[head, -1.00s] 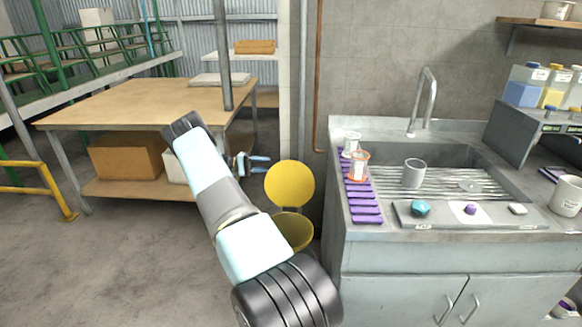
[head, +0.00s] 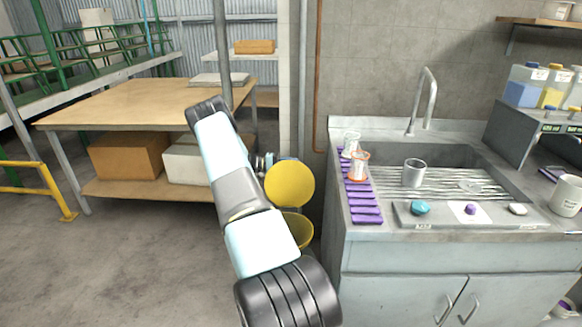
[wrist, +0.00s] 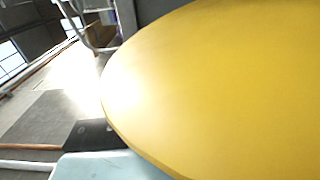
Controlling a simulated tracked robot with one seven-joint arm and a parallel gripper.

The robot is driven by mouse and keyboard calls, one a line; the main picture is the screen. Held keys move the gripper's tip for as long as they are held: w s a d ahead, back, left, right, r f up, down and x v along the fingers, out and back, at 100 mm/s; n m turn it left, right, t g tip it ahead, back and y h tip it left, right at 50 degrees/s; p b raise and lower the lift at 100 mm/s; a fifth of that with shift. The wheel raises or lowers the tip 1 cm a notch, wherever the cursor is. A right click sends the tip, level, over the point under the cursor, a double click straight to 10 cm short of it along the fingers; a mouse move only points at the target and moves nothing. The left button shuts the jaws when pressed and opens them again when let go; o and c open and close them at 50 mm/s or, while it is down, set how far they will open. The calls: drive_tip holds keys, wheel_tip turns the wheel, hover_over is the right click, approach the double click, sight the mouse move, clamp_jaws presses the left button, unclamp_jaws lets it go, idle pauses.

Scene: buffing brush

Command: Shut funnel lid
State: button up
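The funnel lid (head: 290,184) is a round yellow disc. It stands raised above the yellow funnel (head: 297,228), which is on the left of the sink cabinet and partly hidden by my arm. My gripper (head: 268,161) is at the lid's upper left edge in the head view, with its fingertips hidden behind the lid. In the wrist view the lid (wrist: 220,85) fills most of the right side, very near the camera. I cannot tell whether the gripper touches the lid, or how far its fingers are apart.
The sink counter (head: 375,232) stands to the right, with a purple rack (head: 366,208), a grey cup (head: 413,172) and a glass with an orange rim (head: 358,167). A wooden table (head: 130,103) with boxes beneath stands behind at left. The floor at front left is clear.

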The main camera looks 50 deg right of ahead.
drive_tip(key=shift+c, duration=0.2)
drive_tip(key=c, duration=0.6)
drive_tip(key=shift+a, duration=0.1)
clamp_jaws()
drive_tip(key=shift+f, duration=0.15)
